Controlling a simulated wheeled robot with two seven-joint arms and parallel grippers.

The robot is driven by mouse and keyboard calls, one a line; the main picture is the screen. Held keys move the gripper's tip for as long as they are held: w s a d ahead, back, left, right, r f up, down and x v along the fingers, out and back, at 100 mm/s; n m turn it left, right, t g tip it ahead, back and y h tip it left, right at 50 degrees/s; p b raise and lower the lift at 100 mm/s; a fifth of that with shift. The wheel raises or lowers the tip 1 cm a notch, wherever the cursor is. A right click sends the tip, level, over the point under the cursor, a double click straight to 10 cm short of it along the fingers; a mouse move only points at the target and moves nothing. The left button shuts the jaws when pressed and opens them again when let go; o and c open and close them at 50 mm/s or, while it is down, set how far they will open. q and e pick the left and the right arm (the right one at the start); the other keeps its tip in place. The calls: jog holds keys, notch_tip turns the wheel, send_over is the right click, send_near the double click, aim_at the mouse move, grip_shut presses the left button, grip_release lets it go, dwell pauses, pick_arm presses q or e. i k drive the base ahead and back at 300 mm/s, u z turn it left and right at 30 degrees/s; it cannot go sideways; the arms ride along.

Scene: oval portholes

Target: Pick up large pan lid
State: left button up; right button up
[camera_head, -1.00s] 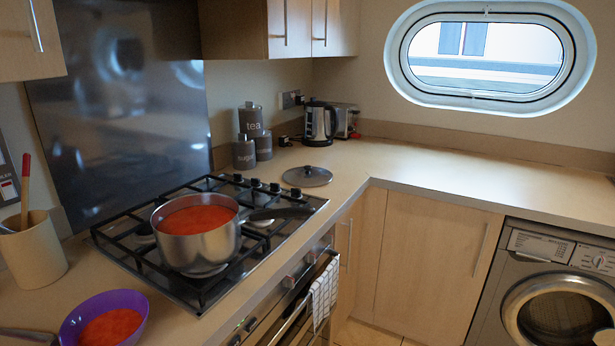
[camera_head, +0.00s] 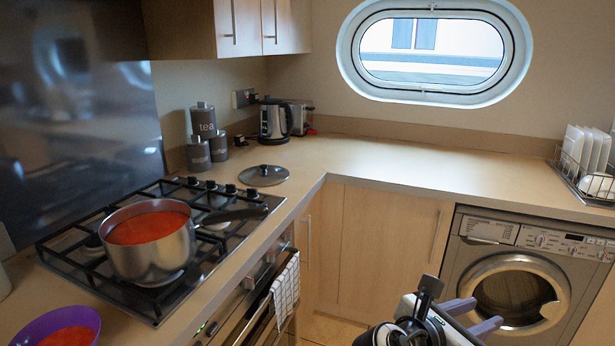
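The large pan lid (camera_head: 263,179) is a dark grey disc with a small black knob on top. It lies flat on the counter just past the far right corner of the hob, in full view. My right gripper (camera_head: 486,311) is at the bottom of the head view, in front of the washing machine. Its two pale purple fingers are apart with nothing between them. It is well to the right of the lid and nearer to me. My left gripper is not in view.
A steel pan (camera_head: 153,257) of red soup stands on the black hob (camera_head: 220,245), its handle pointing right towards the lid. Canisters (camera_head: 198,153) and a kettle (camera_head: 275,121) stand behind the lid. The counter (camera_head: 400,165) to the right is clear up to a dish rack (camera_head: 588,185).

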aim_at(263, 175)
jog(key=z, duration=0.7)
jog(key=i, duration=3)
jog(key=u, duration=3.5)
